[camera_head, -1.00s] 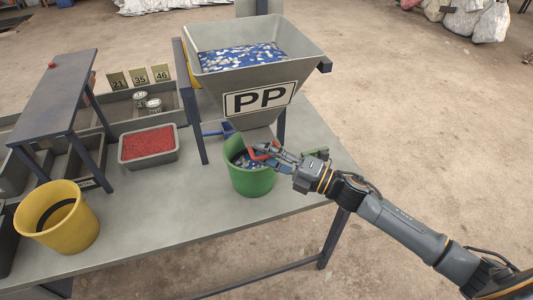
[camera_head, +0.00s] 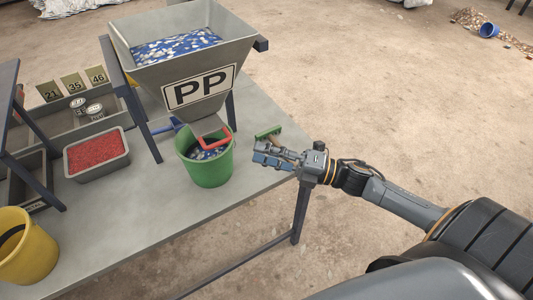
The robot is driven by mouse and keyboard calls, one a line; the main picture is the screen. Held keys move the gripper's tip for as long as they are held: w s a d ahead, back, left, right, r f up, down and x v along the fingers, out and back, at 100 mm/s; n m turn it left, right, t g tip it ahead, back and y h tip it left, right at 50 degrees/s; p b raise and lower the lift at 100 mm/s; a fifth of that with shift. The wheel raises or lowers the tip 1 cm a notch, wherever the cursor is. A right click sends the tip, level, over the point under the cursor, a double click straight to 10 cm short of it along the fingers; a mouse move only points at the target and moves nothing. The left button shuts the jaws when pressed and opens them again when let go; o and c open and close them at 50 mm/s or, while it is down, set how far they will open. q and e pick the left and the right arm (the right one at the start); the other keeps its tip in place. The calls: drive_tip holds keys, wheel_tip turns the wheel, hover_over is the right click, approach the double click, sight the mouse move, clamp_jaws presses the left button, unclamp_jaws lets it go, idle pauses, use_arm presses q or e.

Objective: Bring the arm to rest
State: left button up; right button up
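My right arm comes in from the lower right. Its gripper (camera_head: 268,154) hangs over the table's right edge, to the right of the green bucket (camera_head: 208,168) and apart from it. Nothing clearly shows held in it, and the angle does not show how far its fingers are apart. The red handle (camera_head: 217,138) under the grey PP hopper (camera_head: 190,84) is clear of the gripper. Blue and white flakes lie in the bucket and in the hopper. My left gripper is not in view.
A green brush (camera_head: 268,132) lies just behind the gripper. A grey tray of red pellets (camera_head: 97,155) and a yellow bucket (camera_head: 26,246) stand at left on the table (camera_head: 140,215). Open floor lies to the right, with a tipped blue bucket (camera_head: 489,30) far off.

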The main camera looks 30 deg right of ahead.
drive_tip(key=shift+s, duration=0.1)
idle(0.4)
drive_tip(key=w+d+f+m+t+h, duration=0.1)
drive_tip(key=d+f+m+h, duration=0.45)
drive_tip(key=f, duration=0.55)
drive_tip(key=w+d+f+m+t+h, duration=0.1)
drive_tip(key=d+f+m+h, duration=0.5)
drive_tip(key=f, duration=0.5)
drive_tip(key=s+f+m+g+h+b, duration=0.15)
drive_tip(key=s+f+m, duration=0.25)
drive_tip(key=f, duration=0.4)
drive_tip(key=s+f+m+g+h, duration=0.1)
drive_tip(key=s+f+m+g, duration=0.2)
drive_tip(key=f, duration=0.6)
drive_tip(key=s+a+f+m+g, duration=0.3)
drive_tip(key=s+f+m+g, duration=0.15)
drive_tip(key=s+f, duration=0.9)
drive_tip(key=s+a+f+m+g, duration=0.2)
drive_tip(key=s+a+f, duration=0.2)
drive_tip(key=s, duration=0.5)
drive_tip(key=s+a+f+m+g, duration=0.1)
drive_tip(key=s+a+f+g, duration=0.2)
drive_tip(key=s, duration=0.7)
drive_tip(key=shift+a+f+m+h+b, duration=0.3)
drive_tip(key=shift+a+f+m+b, duration=0.15)
drive_tip(key=shift+a, duration=0.15)
